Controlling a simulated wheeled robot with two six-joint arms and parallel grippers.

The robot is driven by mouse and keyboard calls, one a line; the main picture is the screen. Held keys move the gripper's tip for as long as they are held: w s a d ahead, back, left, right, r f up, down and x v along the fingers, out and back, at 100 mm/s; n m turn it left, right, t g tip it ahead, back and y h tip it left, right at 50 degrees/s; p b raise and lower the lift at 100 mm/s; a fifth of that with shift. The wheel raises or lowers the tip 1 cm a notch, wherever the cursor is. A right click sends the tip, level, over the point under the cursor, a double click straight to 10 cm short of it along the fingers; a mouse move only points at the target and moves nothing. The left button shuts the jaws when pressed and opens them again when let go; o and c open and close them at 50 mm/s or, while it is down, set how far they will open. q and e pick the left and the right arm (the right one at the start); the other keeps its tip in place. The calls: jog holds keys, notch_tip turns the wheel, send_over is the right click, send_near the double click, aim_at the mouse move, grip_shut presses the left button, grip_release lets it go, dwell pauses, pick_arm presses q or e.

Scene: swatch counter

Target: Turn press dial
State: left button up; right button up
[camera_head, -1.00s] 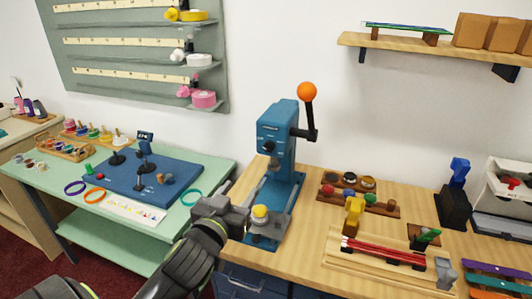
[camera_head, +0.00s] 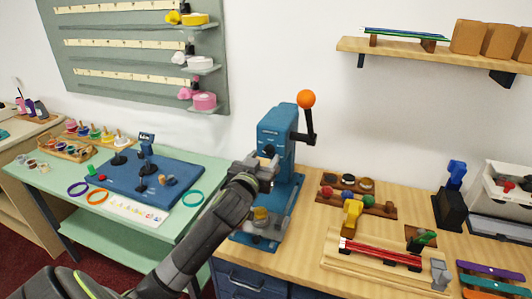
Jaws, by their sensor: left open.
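The blue press (camera_head: 281,130) stands upright on the wooden counter, with a lever ending in an orange ball (camera_head: 306,98) on its right side. The dark dial (camera_head: 268,150) on the press's front is mostly hidden by my left gripper. My left gripper (camera_head: 262,162) is at the front of the press, right at the dial, with its jaws open. I cannot tell whether the fingers touch the dial. A yellow piece (camera_head: 261,214) sits low at the press base, below the gripper. My right gripper is not in view.
A wooden rack of coloured knobs (camera_head: 357,195) and a tray with red rods (camera_head: 380,252) lie right of the press. A green table (camera_head: 100,228) with a blue mat (camera_head: 150,184) stands to the left. A wooden shelf (camera_head: 430,52) hangs at upper right.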

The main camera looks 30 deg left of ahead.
aim_at(268, 151)
pick_arm(q)
jog(key=shift+x, duration=1.2)
jog(key=c, duration=1)
jog(key=shift+o, duration=0.2)
